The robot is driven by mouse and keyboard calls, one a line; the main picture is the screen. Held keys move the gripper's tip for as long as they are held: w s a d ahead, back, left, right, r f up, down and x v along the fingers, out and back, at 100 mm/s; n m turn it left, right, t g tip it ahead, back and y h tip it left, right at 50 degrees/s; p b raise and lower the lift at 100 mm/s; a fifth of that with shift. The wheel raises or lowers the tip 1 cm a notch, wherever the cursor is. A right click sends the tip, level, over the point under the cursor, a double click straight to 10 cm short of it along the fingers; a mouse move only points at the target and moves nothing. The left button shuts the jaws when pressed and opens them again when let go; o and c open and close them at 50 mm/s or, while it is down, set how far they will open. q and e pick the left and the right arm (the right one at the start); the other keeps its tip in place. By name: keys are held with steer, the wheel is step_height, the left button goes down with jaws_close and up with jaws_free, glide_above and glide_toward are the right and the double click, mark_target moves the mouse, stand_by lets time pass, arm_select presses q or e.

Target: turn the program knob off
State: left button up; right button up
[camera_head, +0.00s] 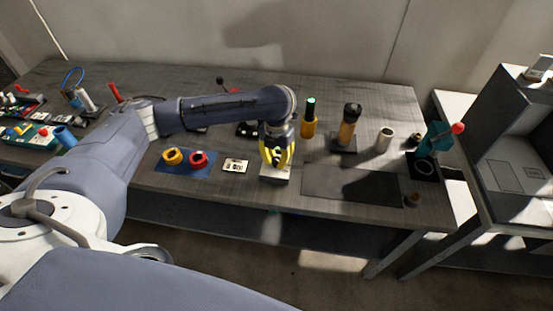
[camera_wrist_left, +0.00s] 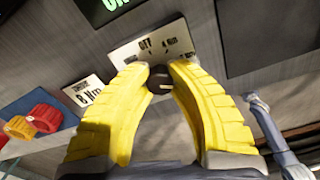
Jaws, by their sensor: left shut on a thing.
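The program knob (camera_wrist_left: 160,80) is a small dark knob with a pale pointer line, on a light dial plate (camera_wrist_left: 128,50) marked OFF and other settings. In the head view the plate (camera_head: 275,175) lies near the table's front edge. My left gripper (camera_wrist_left: 160,74) has yellow fingers closed around the knob, one on each side. In the head view the gripper (camera_head: 275,161) points down at the plate and hides most of the knob. The pointer's exact setting is hard to read. My right gripper is not in view.
A small printed card (camera_head: 235,166) lies left of the plate. A blue mat (camera_head: 185,170) with a yellow ring (camera_head: 172,156) and a red ring (camera_head: 198,158) is farther left. A dark mat (camera_head: 335,187) lies right. Bottles (camera_head: 309,122) stand behind.

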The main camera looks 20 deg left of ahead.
arm_select(q)
jaws_close()
steer(key=shift+w+r, duration=0.1)
steer(key=shift+n, duration=0.4)
steer(key=n, duration=0.3)
steer(key=shift+w+a+r+n, duration=0.1)
steer(key=shift+n, duration=0.3)
steer(key=n, duration=1.3)
steer(key=shift+a+n, duration=0.1)
steer(key=shift+n, duration=0.2)
steer(key=n, duration=0.5)
steer(key=shift+a+n, duration=0.1)
steer(key=shift+n, duration=0.3)
